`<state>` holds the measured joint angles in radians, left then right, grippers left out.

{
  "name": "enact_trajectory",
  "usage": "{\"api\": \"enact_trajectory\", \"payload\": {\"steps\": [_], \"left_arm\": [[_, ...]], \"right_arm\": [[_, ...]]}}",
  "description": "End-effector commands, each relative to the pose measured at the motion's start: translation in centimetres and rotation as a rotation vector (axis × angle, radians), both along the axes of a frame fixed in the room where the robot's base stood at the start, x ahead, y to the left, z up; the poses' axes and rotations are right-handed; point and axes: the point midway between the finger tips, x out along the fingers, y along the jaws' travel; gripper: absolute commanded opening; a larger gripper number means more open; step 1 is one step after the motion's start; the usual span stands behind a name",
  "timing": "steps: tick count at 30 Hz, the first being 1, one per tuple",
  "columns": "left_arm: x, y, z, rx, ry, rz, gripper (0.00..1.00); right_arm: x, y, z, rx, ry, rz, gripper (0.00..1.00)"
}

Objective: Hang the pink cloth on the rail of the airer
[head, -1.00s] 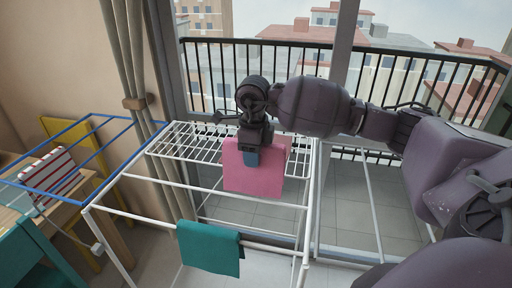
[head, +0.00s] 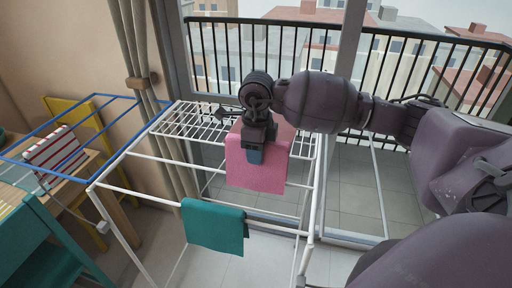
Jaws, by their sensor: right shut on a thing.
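The pink cloth (head: 257,177) hangs from my right gripper (head: 255,152), which is shut on its upper part. My right arm reaches in from the right, above the white airer (head: 105,180). The cloth hangs among the airer's rails and covers part of one. The gripper hides part of the cloth's top, and I cannot tell whether the cloth lies over a rail or only in front of it. My left gripper is not in view.
A teal cloth (head: 214,227) hangs over the airer's near rail. A white wire rack (head: 190,125) is at the airer's far side. A blue frame (head: 50,172), a striped item (head: 56,155) and a teal chair (head: 45,245) stand at the left. A curtain (head: 140,60) hangs behind.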

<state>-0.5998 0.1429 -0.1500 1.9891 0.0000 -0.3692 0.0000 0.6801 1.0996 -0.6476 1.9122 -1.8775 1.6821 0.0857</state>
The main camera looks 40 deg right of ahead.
Motion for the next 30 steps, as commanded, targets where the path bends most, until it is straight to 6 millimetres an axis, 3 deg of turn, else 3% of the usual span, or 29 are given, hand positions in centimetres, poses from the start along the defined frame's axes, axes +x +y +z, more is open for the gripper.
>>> {"api": "enact_trajectory", "payload": {"steps": [12, 30], "left_arm": [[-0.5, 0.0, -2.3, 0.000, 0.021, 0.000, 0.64], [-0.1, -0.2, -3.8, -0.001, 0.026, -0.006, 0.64]], "right_arm": [[0.0, 0.0, -3.0, 0.000, 0.001, 0.000, 0.12], [0.0, 0.0, -6.8, 0.000, 0.001, 0.000, 0.12]]}}
